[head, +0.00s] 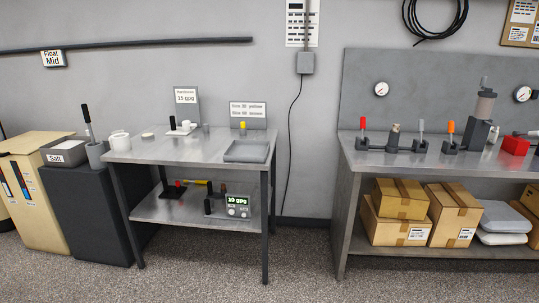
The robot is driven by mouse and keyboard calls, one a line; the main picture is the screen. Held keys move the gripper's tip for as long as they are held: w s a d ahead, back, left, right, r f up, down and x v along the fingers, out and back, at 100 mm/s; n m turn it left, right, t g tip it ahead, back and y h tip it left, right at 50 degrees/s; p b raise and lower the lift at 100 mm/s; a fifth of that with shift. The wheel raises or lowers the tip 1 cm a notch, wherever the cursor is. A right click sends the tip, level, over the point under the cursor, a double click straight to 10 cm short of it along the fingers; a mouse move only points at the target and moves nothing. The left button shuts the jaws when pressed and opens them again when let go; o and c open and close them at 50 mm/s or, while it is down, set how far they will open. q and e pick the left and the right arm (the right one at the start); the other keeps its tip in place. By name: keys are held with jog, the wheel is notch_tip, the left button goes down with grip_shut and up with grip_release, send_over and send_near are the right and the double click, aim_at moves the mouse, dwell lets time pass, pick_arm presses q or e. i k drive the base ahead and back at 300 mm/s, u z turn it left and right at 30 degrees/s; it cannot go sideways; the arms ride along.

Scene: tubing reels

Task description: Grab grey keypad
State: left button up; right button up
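A small grey unit (238,212) with a lit display reading "10 gpg" and round buttons or knobs below it stands on the lower shelf of the left table. It is the grey thing that looks most like a keypad; I cannot tell for sure that it is one. Its front faces me, and dark fittings stand close at its left. Neither of my grippers shows in the head view.
The left metal table (190,150) carries a grey tray (247,151), white parts and signs above the shelf (175,209). Its legs flank the shelf. A right workbench (440,162) holds fittings, with boxes (400,198) below. Speckled floor lies clear in front.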

aim_at(241, 203)
jog(key=i, duration=1.2)
jog(key=u, duration=1.2)
jog(key=i, duration=2.05)
jog(key=z, duration=1.4)
